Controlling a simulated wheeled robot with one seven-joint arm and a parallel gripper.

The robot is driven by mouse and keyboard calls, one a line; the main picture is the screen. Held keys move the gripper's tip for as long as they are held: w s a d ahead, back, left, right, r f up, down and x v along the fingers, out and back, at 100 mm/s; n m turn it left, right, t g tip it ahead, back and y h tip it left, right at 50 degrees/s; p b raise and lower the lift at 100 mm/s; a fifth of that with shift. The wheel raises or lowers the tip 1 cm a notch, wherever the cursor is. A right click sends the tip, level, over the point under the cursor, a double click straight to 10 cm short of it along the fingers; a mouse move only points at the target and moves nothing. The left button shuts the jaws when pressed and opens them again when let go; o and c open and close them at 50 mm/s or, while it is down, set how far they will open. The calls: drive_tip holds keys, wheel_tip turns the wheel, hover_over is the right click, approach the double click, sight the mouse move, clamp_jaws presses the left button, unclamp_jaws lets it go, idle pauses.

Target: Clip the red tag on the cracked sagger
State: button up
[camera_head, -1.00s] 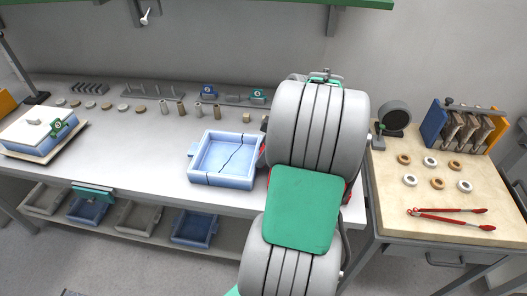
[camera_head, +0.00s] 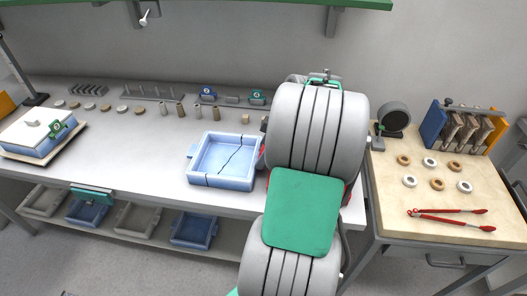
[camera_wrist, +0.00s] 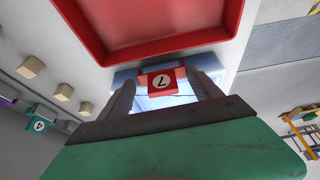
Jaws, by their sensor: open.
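The cracked sagger (camera_head: 222,160) is a pale blue square tray with a dark crack across its floor and front wall, on the long table left of my arm. A pale blue surface (camera_wrist: 160,102), apparently the sagger, shows behind and around the tag. Whether the tag grips its wall, I cannot tell. My gripper is open; my arm hides it in the head view.
A large red tray (camera_wrist: 155,25) sits close ahead of the fingers in the wrist view. Small tan blocks (camera_wrist: 30,68) and a green tag (camera_wrist: 38,125) lie to the left. A covered sagger (camera_head: 38,132) stands far left; red tongs (camera_head: 450,217) lie on the right table.

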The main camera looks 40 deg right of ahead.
drive_tip(key=shift+s+a+f, duration=0.2)
drive_tip(key=shift+f, duration=0.15)
drive_tip(key=shift+s+a+f, duration=0.15)
drive_tip(key=shift+f, duration=0.2)
drive_tip(key=w+v, duration=0.1)
drive_tip(key=v, duration=0.8)
drive_tip(key=shift+d+p, duration=0.15)
drive_tip(key=shift+p, duration=0.3)
drive_tip(key=shift+r, duration=0.1)
drive_tip(key=w+a+m, duration=0.1)
drive_tip(key=w+a, duration=0.1)
drive_tip(key=a, duration=0.6)
drive_tip(key=w+a+m, duration=0.2)
drive_tip(key=w+a, duration=0.1)
drive_tip(key=a, duration=0.4)
drive_tip(key=s+a+f+m+h, duration=0.2)
drive_tip(key=s+a+m, duration=0.2)
drive_tip(key=a, duration=1)
drive_tip(key=s, duration=0.3)
drive_tip(key=shift+a+f, duration=0.2)
drive_tip(key=shift+a, duration=0.05)
